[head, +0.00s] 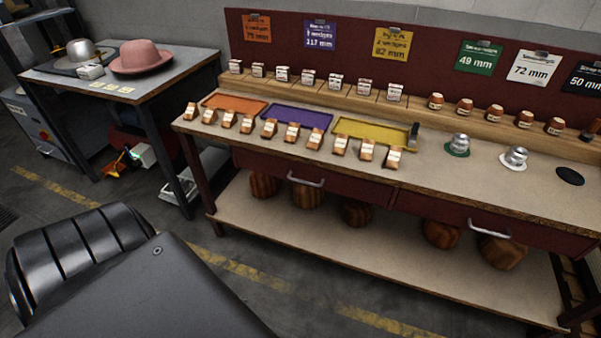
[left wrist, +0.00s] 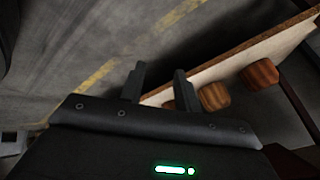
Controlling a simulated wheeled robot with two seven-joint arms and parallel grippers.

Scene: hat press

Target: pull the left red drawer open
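The left red drawer (head: 342,187) is under the left part of the workbench top. It looks shut, its front level with the bench frame, with a silver bar handle (head: 306,181). A second red drawer (head: 500,220) with its own handle (head: 489,231) is to its right. My left gripper (left wrist: 158,84) shows in the left wrist view with its two fingers apart and nothing between them. It is over the floor, near the edge of the bench's lower shelf and apart from the drawer. My right gripper is in neither view.
The lower shelf (head: 350,256) holds several wooden blocks (head: 264,184). The bench top carries orange, purple and yellow trays (head: 300,116) and several small wooden wedges (head: 340,145). A side table (head: 150,88) with hats stands at the left. Floor in front is clear.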

